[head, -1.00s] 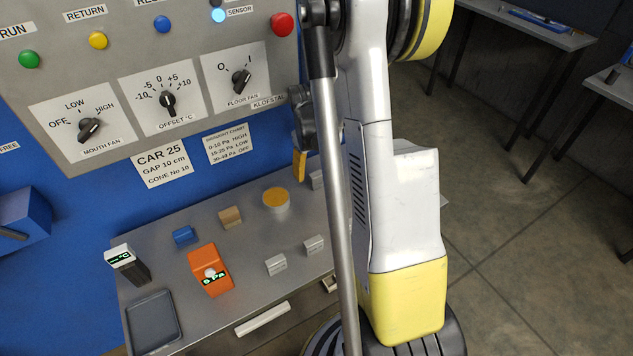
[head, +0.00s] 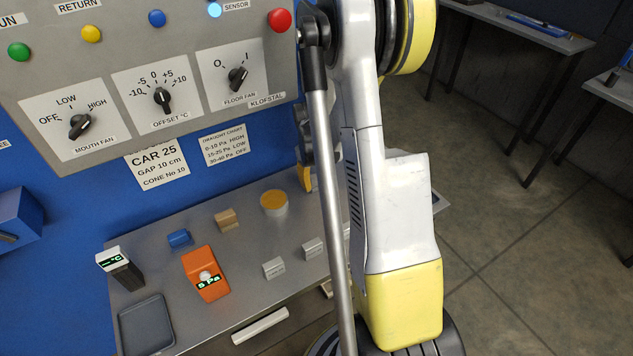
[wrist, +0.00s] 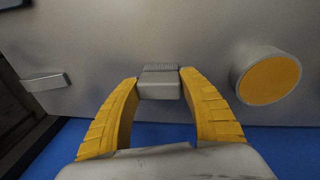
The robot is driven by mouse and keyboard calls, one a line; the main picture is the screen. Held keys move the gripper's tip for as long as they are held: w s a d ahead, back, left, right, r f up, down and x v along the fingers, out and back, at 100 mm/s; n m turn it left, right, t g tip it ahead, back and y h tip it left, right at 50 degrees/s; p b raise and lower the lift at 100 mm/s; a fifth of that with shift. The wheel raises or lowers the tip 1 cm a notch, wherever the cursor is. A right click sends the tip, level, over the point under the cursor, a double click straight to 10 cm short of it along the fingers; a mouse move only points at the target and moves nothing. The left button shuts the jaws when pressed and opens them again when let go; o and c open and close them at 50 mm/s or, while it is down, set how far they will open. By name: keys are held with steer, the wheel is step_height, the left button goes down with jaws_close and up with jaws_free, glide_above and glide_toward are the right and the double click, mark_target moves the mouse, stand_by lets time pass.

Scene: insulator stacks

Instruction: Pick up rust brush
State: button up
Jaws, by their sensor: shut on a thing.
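A small grey block with a ridged, bristle-like strip, which looks like the rust brush (wrist: 160,84), sits between my fingertips in the wrist view. My gripper (wrist: 158,88) has its two yellow fingers closed on the block's two sides. The block appears at or very near the grey bench top; I cannot tell whether it is clear of it. In the head view a yellow finger of my gripper (head: 305,178) shows at the back of the bench, mostly hidden behind my arm. The brush is largely hidden there.
On the bench (head: 235,262) stand a yellow-topped round tin (head: 274,203), an orange gauge (head: 205,274), a blue block (head: 179,238), a tan block (head: 227,219), two grey blocks, a dark meter (head: 120,268) and a tray (head: 146,325). A control panel (head: 150,75) rises behind.

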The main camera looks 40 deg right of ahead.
mark_target(317, 174)
step_height(317, 174, up, 4)
steer(key=shift+r+p, duration=0.2)
steer(key=shift+p, duration=0.9)
steer(key=s+r+p, duration=0.1)
steer(key=s+r, duration=0.1)
steer(key=s, duration=0.2)
steer(key=s+r+p, duration=0.1)
steer(key=s+r, duration=0.1)
steer(key=s, duration=0.1)
steer(key=s+r+p, duration=0.1)
steer(key=s+r, duration=0.1)
steer(key=s, duration=0.2)
steer(key=shift+s+a+r, duration=0.3)
steer(key=shift+s+a, duration=0.05)
steer(key=o, duration=0.5)
steer(key=c, duration=0.5)
